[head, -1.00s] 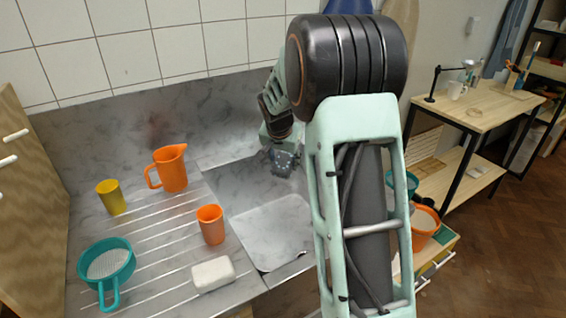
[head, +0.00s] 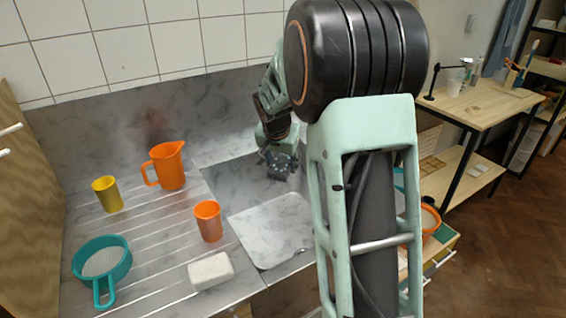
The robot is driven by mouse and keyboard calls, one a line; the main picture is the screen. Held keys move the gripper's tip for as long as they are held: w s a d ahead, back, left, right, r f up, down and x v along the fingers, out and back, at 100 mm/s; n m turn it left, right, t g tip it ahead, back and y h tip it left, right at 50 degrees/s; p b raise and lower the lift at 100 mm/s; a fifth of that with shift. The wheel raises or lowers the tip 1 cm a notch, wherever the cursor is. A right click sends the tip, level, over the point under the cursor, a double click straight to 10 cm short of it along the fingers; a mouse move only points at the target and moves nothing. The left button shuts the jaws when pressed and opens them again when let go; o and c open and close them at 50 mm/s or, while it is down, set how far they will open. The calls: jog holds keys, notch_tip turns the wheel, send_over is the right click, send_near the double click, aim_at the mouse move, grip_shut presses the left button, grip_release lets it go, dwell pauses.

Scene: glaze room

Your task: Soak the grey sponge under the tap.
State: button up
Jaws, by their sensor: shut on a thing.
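My gripper (head: 272,152) hangs over the back of the sink (head: 272,232), pointing down. It is shut on a small dark blue-grey block with a speckled face, which looks like the grey sponge (head: 283,167). The fingers and my wrist partly cover the sponge. The tap does not show; my arm blocks the view to the right of the gripper. I cannot tell whether water runs or whether the sponge is wet.
On the ribbed drainer left of the sink are a pale block (head: 211,271), an orange cup (head: 208,221), an orange jug (head: 168,166), a yellow cup (head: 107,194) and a teal sieve (head: 102,262). A wooden table (head: 478,103) stands at the right.

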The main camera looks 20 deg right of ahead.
aim_at(280, 176)
jog(key=shift+s+a+b, duration=0.35)
jog(key=shift+s+b, duration=0.05)
jog(key=shift+s, duration=0.35)
jog(key=shift+s+a+b, duration=0.35)
jog(key=shift+s+b, duration=0.1)
jog(key=shift+s, duration=0.25)
jog(key=shift+s+a+b, duration=0.35)
jog(key=shift+s+b, duration=0.05)
jog(key=shift+s, duration=0.35)
jog(key=s+a+r, duration=0.2)
jog(key=s+r, duration=0.2)
jog(key=shift+s+a, duration=0.15)
jog(key=shift+s, duration=0.1)
jog(key=shift+f, duration=0.1)
